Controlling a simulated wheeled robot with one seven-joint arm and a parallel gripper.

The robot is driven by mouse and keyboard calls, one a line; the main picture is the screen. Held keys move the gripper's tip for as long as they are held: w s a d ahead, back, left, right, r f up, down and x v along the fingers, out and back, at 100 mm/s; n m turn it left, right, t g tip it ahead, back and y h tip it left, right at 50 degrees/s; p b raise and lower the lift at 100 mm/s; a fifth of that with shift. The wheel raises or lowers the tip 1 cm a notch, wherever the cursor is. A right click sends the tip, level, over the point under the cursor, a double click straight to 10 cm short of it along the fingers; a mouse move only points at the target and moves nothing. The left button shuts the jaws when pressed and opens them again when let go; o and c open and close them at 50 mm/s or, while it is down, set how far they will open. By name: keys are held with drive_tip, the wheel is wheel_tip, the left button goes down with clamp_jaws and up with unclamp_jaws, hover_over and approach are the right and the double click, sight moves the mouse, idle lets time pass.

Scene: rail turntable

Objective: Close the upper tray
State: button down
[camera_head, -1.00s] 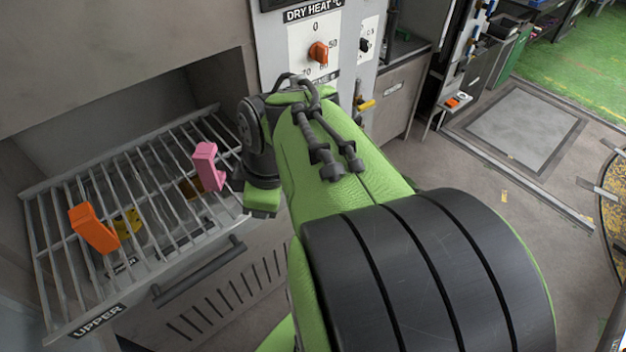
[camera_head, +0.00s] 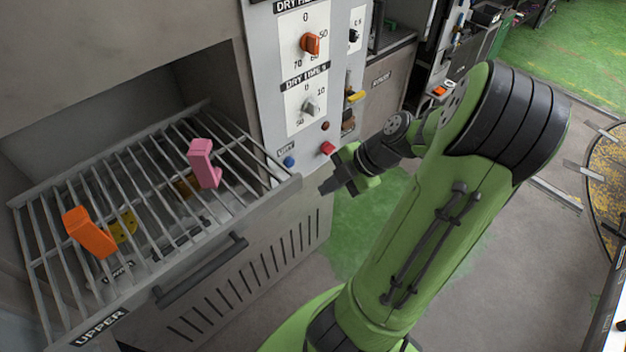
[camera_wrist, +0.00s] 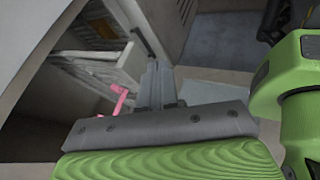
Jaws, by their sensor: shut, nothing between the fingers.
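The upper tray (camera_head: 75,328) is a grey slatted rack with an "UPPER" label on its front left edge. It is slid out of the oven-like opening at the left in the head view. An orange bracket (camera_head: 90,232) and a pink bracket (camera_head: 203,163) stand on its bars. My gripper (camera_head: 328,187) is shut and empty, to the right of the tray's right front corner and apart from it. In the wrist view my gripper fingers (camera_wrist: 155,85) are together, and the pink bracket (camera_wrist: 119,100) shows to their left.
A lower drawer front with a dark bar handle (camera_head: 200,270) is below the tray. A control panel with an orange knob (camera_head: 310,43), a grey knob (camera_head: 310,105), a blue button (camera_head: 289,161) and a red button (camera_head: 327,148) stands behind my gripper.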

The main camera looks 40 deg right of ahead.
sight(299, 187)
drive_tip(key=w, duration=0.1)
drive_tip(key=w+f, duration=0.1)
drive_tip(key=w, duration=0.3)
drive_tip(key=shift+a+f+p, duration=0.2)
drive_tip(key=shift+a+p, duration=0.15)
drive_tip(key=shift+p, duration=0.05)
drive_tip(key=shift+w, duration=0.1)
